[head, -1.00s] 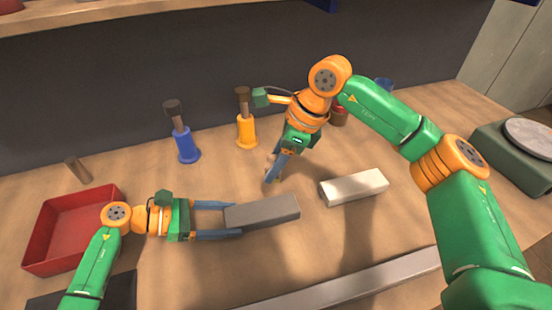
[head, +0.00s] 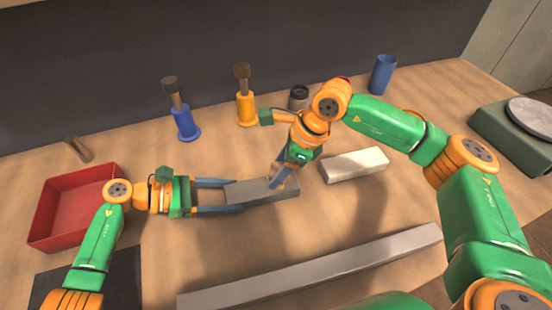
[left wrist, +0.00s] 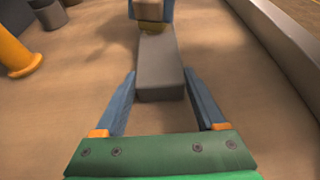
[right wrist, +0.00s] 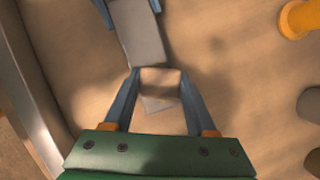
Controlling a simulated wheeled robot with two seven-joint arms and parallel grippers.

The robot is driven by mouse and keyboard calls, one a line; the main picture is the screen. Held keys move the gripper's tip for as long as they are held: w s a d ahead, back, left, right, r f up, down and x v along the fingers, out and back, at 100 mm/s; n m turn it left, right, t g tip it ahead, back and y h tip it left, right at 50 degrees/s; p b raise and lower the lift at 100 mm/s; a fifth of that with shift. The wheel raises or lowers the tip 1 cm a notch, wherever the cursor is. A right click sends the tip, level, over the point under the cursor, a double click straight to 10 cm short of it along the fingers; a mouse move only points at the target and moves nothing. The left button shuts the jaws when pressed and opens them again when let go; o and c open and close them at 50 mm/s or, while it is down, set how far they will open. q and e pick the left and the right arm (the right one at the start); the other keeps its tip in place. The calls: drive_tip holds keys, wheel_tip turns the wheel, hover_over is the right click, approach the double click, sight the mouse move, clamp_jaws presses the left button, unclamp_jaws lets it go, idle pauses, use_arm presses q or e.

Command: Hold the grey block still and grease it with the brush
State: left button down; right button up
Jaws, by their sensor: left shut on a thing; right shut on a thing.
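The grey block (head: 246,190) lies flat on the table. My left gripper (head: 238,195) is shut on its left end, one finger along each long side, and the left wrist view shows the block (left wrist: 160,70) between the fingertips. My right gripper (head: 280,179) is shut on the brush, above the block's right part. The brush's yellowish lower end (left wrist: 152,27) shows at the block's far end in the left wrist view and appears to touch its top. The brown brush handle (right wrist: 160,82) sits between the right fingers in the right wrist view. My right fingers partly hide the brush.
A white block (head: 354,164) lies close to the right. Blue (head: 184,125) and yellow (head: 246,112) holders, a dark pot (head: 299,98) and a blue cup (head: 383,75) stand behind. A red tray (head: 75,205) is left. A long grey bar (head: 312,272) lies in front.

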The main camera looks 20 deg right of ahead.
drive_tip(key=shift+s, duration=1.75)
drive_tip(key=shift+w, duration=3.1)
drive_tip(key=shift+d, duration=0.35)
drive_tip(key=shift+s+d, duration=0.1)
drive_tip(key=shift+d, duration=0.2)
drive_tip(key=shift+s, duration=3.05)
drive_tip(key=shift+w, duration=2.95)
drive_tip(key=shift+w+r, duration=0.15)
drive_tip(key=shift+w, duration=0.1)
wheel_tip(320, 180, up, 8)
